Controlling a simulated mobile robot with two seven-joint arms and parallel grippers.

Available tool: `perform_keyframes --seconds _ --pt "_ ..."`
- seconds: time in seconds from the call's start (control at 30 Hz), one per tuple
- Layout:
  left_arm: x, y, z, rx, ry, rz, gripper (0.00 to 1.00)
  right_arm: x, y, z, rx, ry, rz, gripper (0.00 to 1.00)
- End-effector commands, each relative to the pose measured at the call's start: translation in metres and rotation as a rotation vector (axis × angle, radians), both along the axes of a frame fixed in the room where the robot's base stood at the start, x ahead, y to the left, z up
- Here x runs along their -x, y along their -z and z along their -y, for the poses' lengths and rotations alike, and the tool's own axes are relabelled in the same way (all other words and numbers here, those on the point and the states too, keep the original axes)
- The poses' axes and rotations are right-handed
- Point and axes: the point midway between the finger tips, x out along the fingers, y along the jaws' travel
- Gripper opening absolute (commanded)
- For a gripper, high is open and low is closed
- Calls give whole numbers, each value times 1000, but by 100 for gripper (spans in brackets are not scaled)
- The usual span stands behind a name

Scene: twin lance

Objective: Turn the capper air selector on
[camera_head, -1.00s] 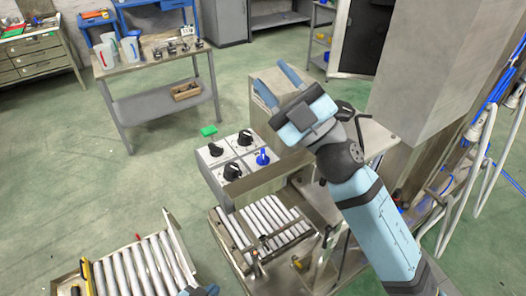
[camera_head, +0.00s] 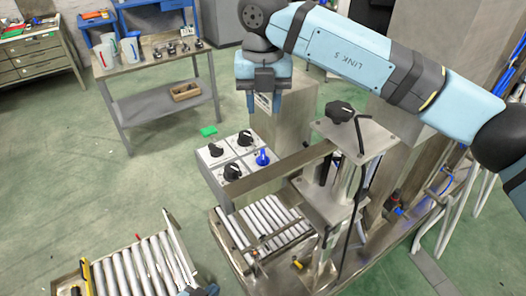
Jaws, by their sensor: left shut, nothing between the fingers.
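A light grey control panel (camera_head: 222,163) carries black rotary knobs (camera_head: 232,172) and one blue knob (camera_head: 262,157). Its labels are too small to read, so I cannot tell which knob is the capper air selector. My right gripper (camera_head: 264,104) points down above and behind the panel, to the right of the black knobs. Its two fingers are apart with nothing between them, and it touches no knob. Only a small blue and dark part of my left gripper (camera_head: 205,290) shows at the bottom edge, near the lower roller conveyor.
A metal stand with a black handwheel (camera_head: 340,112) rises right of the panel. A roller conveyor (camera_head: 262,226) lies below it and another (camera_head: 135,272) at lower left. A green piece (camera_head: 208,131) stands behind the panel. A workbench (camera_head: 150,62) is farther back; floor left is clear.

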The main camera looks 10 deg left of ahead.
Motion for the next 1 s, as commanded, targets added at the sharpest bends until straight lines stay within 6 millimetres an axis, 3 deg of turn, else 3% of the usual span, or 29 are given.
perform_keyframes --seconds 0.6,0.8,1.0 --pt "-2 -28 -3 -4 -7 8 0 1 113 -1 -5 -3 -8 37" --pt "-1 -29 -6 -7 -11 7 0 1 131 -1 -5 -4 -7 37" --pt "0 -28 -5 -7 -11 3 0 1 134 -1 -6 -4 -5 37"
